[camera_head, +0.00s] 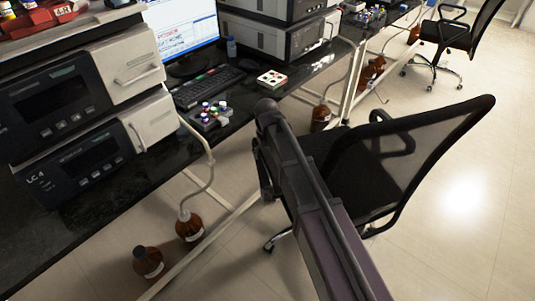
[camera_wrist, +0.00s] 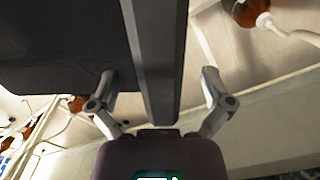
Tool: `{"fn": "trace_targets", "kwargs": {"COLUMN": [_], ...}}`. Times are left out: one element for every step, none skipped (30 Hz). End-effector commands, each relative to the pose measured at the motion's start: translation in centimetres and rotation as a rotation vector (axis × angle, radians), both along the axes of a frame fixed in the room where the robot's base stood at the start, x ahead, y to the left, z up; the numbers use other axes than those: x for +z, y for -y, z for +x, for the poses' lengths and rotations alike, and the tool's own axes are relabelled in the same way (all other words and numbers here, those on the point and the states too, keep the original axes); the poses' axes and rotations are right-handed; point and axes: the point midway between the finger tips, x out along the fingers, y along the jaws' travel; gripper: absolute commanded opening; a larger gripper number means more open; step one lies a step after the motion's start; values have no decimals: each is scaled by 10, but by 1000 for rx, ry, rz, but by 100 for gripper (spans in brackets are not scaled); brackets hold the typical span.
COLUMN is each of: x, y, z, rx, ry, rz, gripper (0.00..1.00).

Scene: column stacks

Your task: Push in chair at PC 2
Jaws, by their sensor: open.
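The black mesh office chair (camera_head: 435,150) stands beside the long desk, angled, its seat (camera_head: 330,145) toward the desk and its backrest to the right. No label shows which PC it belongs to. My gripper (camera_head: 283,172) is low over the near side of the chair. In the wrist view my gripper (camera_wrist: 158,82) is open, a finger on each side of a dark bar (camera_wrist: 155,50). The bar looks like the chair's near armrest, but I cannot tell for sure, nor whether the fingers touch it. The dark seat fills the wrist view's upper left.
The black desk (camera_head: 90,215) carries instruments, a monitor (camera_head: 180,30), a keyboard (camera_head: 208,88) and vial trays. Brown bottles (camera_head: 189,226) stand on the floor near the white desk frame. A second chair (camera_head: 455,35) is at the back. The floor at right is clear.

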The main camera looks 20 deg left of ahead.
Motion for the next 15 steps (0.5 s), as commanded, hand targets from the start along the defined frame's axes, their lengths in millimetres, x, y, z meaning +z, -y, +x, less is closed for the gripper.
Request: {"fn": "trace_targets", "kwargs": {"x": [-4,-5,-6,-6,-7,-7,-7,-7,-7,-7,-7,-7,-7,-7,-7], "y": [0,0,0,0,0,0,0,0,0,0,0,0,0,1,1], "z": [0,0,0,0,0,0,0,0,0,0,0,0,0,0,0], "rx": [0,0,0,0,0,0,-1,-1,-1,-1,-1,-1,-1,-1,-1], "ry": [0,0,0,0,0,0,0,0,0,0,0,0,0,0,0], "rz": [0,0,0,0,0,0,0,0,0,0,0,0,0,0,0], "gripper": [100,100,100,100,100,100,100,100,100,100,100,100,100,100,100]}}
